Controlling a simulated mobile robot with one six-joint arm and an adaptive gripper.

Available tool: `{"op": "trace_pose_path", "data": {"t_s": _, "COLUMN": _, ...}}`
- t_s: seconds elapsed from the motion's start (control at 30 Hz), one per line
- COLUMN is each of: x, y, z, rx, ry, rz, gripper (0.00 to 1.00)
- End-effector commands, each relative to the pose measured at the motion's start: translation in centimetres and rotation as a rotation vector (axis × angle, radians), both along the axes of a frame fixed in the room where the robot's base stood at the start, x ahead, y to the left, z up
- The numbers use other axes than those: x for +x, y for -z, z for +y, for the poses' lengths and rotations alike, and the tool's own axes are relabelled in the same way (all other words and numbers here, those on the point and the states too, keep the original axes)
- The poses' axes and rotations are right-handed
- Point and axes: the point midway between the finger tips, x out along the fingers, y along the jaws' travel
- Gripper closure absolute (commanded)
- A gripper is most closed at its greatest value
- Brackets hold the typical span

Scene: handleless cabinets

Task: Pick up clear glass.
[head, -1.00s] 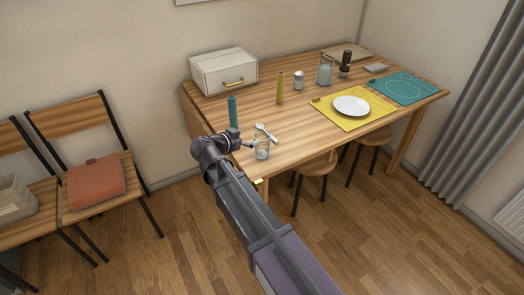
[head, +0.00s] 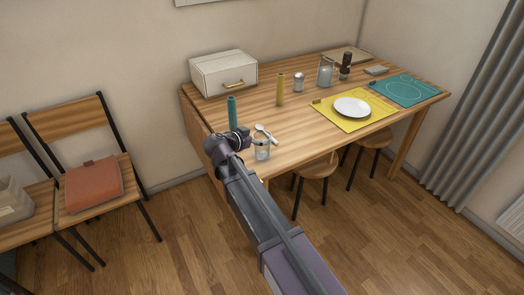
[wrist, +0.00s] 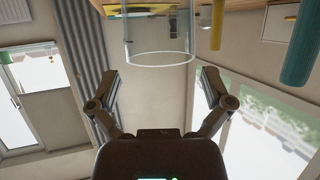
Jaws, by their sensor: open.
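The clear glass (head: 262,150) stands upright near the front left edge of the wooden table. A spoon (head: 265,132) shows at or just behind it; I cannot tell whether it touches the glass. My gripper (head: 247,142) is just left of the glass in the head view, its fingers partly hidden by my arm. In the wrist view my gripper (wrist: 158,82) is open and empty, one finger on each side. The glass (wrist: 160,30) shows inverted there, its round rim beyond the fingertips and roughly centred between them.
A teal cylinder (head: 232,112) stands close behind my gripper, and a yellow cylinder (head: 280,90) further back. A white box (head: 223,74), shaker (head: 298,82), glass jug (head: 325,72) and plate (head: 352,107) stand farther off. Bare tabletop lies right of the glass.

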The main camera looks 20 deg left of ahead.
Motion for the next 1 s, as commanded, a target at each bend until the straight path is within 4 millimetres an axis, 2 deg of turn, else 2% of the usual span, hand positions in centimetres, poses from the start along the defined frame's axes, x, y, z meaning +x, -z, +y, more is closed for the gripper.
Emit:
{"op": "trace_pose_path", "data": {"t_s": 0.1, "x": 1.3, "y": 1.1, "z": -0.4, "rx": 0.001, "ry": 0.001, "rz": 0.000, "gripper": 0.00}}
{"op": "trace_pose_path", "data": {"t_s": 0.3, "x": 2.8, "y": 1.6, "z": -1.0, "rx": 0.000, "ry": 0.000, "rz": 0.000, "gripper": 0.00}}
{"op": "trace_pose_path", "data": {"t_s": 0.9, "x": 3.0, "y": 1.6, "z": -1.1, "rx": 0.000, "ry": 0.000, "rz": 0.000, "gripper": 0.00}}
{"op": "trace_pose_path", "data": {"t_s": 0.93, "x": 3.0, "y": 1.6, "z": -1.1, "rx": 0.000, "ry": 0.000, "rz": 0.000, "gripper": 0.03}}
{"op": "trace_pose_path", "data": {"t_s": 1.0, "x": 3.0, "y": 1.6, "z": -1.1, "rx": 0.000, "ry": 0.000, "rz": 0.000, "gripper": 0.24}}
